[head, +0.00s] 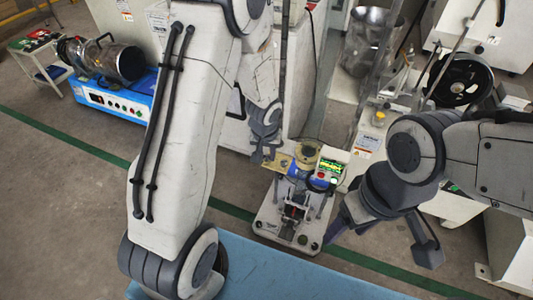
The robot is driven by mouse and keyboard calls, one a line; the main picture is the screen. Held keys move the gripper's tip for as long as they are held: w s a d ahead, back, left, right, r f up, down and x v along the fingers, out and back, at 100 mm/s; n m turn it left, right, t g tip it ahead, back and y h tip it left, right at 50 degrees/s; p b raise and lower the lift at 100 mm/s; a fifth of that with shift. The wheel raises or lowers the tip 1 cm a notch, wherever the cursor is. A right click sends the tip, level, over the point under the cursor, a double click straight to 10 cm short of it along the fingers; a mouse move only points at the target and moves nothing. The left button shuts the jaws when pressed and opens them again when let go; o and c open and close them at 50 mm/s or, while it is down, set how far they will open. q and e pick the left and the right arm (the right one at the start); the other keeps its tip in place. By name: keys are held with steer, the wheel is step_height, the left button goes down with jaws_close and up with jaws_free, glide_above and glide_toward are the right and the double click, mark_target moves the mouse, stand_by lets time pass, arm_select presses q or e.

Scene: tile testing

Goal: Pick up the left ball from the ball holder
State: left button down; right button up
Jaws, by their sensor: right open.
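My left gripper (263,157) points down beside a tan plate (282,162) at the back left of a small test machine (285,228). Its fingers are small and seen edge-on, so I cannot tell whether they are open or shut. The plate may be the ball holder, but I cannot make out a ball on it or in the gripper. My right gripper (386,240) is open and empty, to the right of the machine and apart from it.
A control box (330,166) with a lit green display stands on the machine. A blue surface (275,272) lies in front. A blue machine with a metal drum (116,62) stands at the back left. A metal pot (366,42) and a black wheel (460,80) are at the back right.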

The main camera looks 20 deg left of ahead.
arm_select(q)
steer(key=shift+r, duration=0.1)
steer(key=shift+r+p, duration=1.6)
steer(key=shift+r, duration=0.1)
steer(key=r+p, duration=0.2)
steer(key=r, duration=0.1)
steer(key=s+r+p, duration=0.1)
steer(key=r+p, duration=0.1)
steer(key=shift+s+d+r, duration=0.1)
steer(key=shift+d+r, duration=0.05)
steer(key=shift+r, duration=0.25)
steer(key=shift+r, duration=0.1)
